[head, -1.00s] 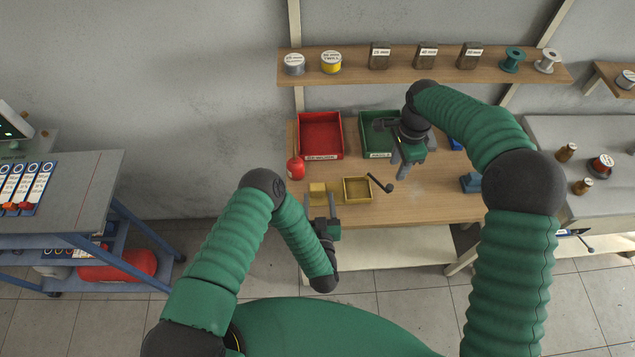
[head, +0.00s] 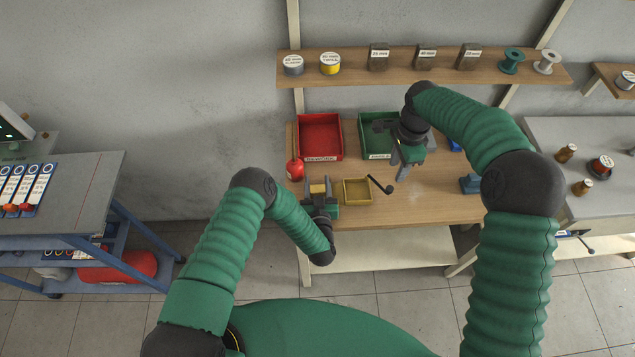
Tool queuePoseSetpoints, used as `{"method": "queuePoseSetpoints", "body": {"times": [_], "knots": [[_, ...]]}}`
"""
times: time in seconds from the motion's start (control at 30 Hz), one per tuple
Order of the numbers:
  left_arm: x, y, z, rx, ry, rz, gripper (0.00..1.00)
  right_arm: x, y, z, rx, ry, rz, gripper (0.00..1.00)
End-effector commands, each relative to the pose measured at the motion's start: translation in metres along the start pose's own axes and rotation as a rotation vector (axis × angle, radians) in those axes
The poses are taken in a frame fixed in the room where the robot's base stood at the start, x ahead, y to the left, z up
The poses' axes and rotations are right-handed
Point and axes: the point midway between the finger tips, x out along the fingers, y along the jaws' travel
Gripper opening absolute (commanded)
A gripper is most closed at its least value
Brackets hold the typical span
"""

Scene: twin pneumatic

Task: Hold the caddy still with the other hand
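A small open yellow tray (head: 365,200), which may be the caddy, sits near the bench's front edge. A yellow block (head: 318,189) is just left of it; I cannot tell whether the two are joined. My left gripper (head: 318,187) has one finger on each side of the block; I cannot tell whether they press on it. My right gripper (head: 402,168) hangs over the bench in front of the green bin (head: 370,122), right of the tray. Its fingertips are too unclear to tell open from shut. A dark rod with a round end (head: 381,185) is by the tray's right side.
A red bin (head: 320,150) stands at the back left of the bench (head: 440,200). A red round item (head: 294,170) is left of the block. Blue pieces (head: 470,184) lie at the right. A shelf (head: 430,66) with spools and jars runs above.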

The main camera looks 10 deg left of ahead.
Motion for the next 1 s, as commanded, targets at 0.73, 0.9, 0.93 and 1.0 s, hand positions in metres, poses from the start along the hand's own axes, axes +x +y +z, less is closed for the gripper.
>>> {"method": "queuePoseSetpoints", "body": {"times": [0.73,0.9,0.93,1.0], "knots": [[0.0,0.0,0.001,0.0,-0.001,0.0,0.0,0.015,0.019,-0.03,-0.427,-0.166,-0.058,0.0],[0.0,0.0,0.001,0.0,-0.001,0.0,0.0,0.021,0.03,-0.052,-0.776,-0.253,-0.199,0.0],[0.0,0.0,0.001,0.0,-0.001,0.0,0.0,0.021,0.031,-0.057,-0.836,-0.261,-0.23,0.0],[0.0,0.0,0.001,0.0,-0.001,0.0,0.0,0.022,0.035,-0.067,-0.974,-0.268,-0.31,0.0]]}}
